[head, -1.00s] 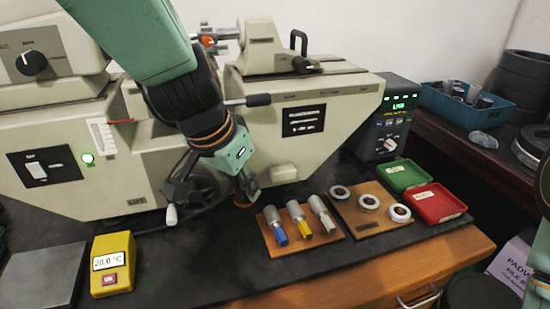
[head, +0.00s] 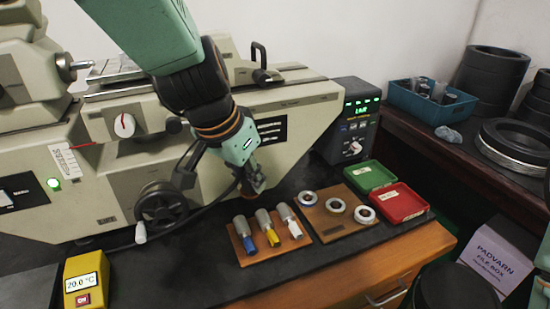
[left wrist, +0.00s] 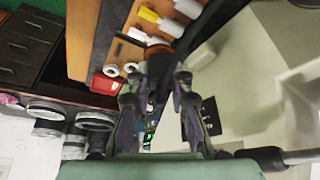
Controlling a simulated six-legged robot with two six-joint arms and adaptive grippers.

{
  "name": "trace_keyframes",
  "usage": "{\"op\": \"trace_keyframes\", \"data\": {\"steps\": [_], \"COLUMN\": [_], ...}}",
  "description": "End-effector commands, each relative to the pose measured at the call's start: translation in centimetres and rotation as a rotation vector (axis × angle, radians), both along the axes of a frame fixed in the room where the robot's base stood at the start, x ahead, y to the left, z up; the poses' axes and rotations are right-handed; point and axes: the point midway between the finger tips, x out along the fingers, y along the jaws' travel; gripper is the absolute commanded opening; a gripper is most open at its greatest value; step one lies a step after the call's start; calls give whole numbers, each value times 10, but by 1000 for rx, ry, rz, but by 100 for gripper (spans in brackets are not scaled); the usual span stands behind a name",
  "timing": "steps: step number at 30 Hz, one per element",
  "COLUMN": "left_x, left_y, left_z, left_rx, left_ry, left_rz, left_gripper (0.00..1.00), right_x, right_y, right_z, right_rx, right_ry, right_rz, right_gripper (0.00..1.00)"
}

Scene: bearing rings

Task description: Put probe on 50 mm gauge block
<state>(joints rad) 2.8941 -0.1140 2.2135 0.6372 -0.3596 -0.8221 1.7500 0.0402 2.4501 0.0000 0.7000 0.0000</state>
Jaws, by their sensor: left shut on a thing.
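My left gripper (head: 254,184) hangs over the black bench top, in front of the large beige measuring machine (head: 285,125) and just behind the wooden rack of metal cylinders. It is shut on a small brownish-orange thing, which shows between the fingertips in the left wrist view (left wrist: 158,44). The fingers hide most of it, and I cannot tell whether it is the probe. I cannot make out a 50 mm gauge block in either view. My right gripper is not in view.
The rack (head: 267,254) holds three cylinders with blue, yellow and white ends. A wooden board (head: 333,230) carries three rings. Green (head: 370,177) and red (head: 401,204) trays stand right of it. A yellow temperature box (head: 86,280) stands front left. The front strip of bench is clear.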

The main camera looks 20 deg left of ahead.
Motion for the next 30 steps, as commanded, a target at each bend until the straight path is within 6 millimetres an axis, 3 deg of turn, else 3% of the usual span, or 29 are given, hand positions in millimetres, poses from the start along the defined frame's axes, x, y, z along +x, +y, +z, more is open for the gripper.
{"op": "trace_keyframes", "data": {"steps": [19,30], "left_x": [45,76], "left_y": [14,55], "left_z": [104,171], "left_rx": [-21,-21], "left_ry": [3,7], "left_rz": [-23,51], "left_gripper": [0,0], "right_x": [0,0], "right_y": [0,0], "right_z": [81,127], "right_rx": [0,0], "right_ry": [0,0], "right_rz": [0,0], "right_gripper": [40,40]}}
